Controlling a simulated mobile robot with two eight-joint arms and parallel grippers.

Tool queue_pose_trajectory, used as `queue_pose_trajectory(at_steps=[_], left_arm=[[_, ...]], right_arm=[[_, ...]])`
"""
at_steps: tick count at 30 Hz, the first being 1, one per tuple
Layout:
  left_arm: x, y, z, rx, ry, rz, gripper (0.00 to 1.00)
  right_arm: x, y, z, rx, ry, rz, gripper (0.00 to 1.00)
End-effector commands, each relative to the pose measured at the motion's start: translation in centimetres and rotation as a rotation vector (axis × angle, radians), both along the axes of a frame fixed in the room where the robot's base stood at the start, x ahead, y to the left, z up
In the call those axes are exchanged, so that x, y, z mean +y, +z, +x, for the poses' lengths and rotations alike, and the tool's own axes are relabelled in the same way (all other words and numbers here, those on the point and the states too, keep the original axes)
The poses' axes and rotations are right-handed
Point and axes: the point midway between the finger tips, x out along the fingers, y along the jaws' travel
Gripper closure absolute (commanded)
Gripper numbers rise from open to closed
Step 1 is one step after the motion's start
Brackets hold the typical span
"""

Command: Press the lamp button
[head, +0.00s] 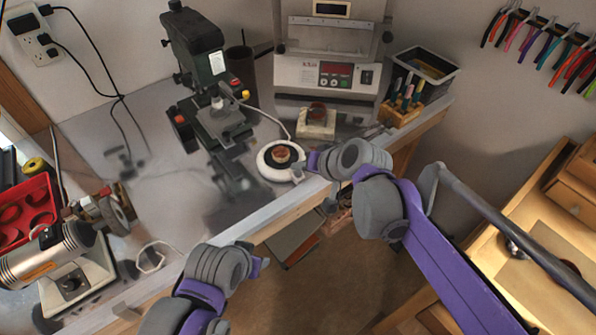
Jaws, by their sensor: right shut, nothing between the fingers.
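A round white device with a brown disc in its middle (267,168), which looks like the lamp, sits near the front edge of the metal bench. A white cable runs from it. A small pale part shows at its right rim, but I cannot make out a button for sure. My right gripper (307,164) reaches in from the right, shut and empty, with its tip at the right side of the device. I cannot tell whether it touches. My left gripper (260,264) is low in front of the bench edge, away from the device; its fingers are mostly hidden behind its wrist.
A green drill press (197,45) stands behind left of the device. A small block (317,124) and a grey machine (326,75) are behind it. A tool holder (400,112) stands back right. A bench grinder (62,255) and red tray (25,212) are at left.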

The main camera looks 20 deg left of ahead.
Motion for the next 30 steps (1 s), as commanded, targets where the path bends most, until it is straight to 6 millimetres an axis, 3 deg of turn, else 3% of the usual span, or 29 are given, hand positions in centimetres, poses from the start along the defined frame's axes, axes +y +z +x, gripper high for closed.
queue_pose_trajectory(at_steps=[6,30], left_arm=[[0.00,-0.49,-0.10,0.002,0.000,0.000,0.50],[0.00,-0.22,-0.05,0.001,0.000,0.000,0.50]], right_arm=[[-0.01,-0.79,0.00,0.000,0.000,0.000,1.00],[0.00,-0.55,0.01,0.000,0.000,0.000,1.00]])
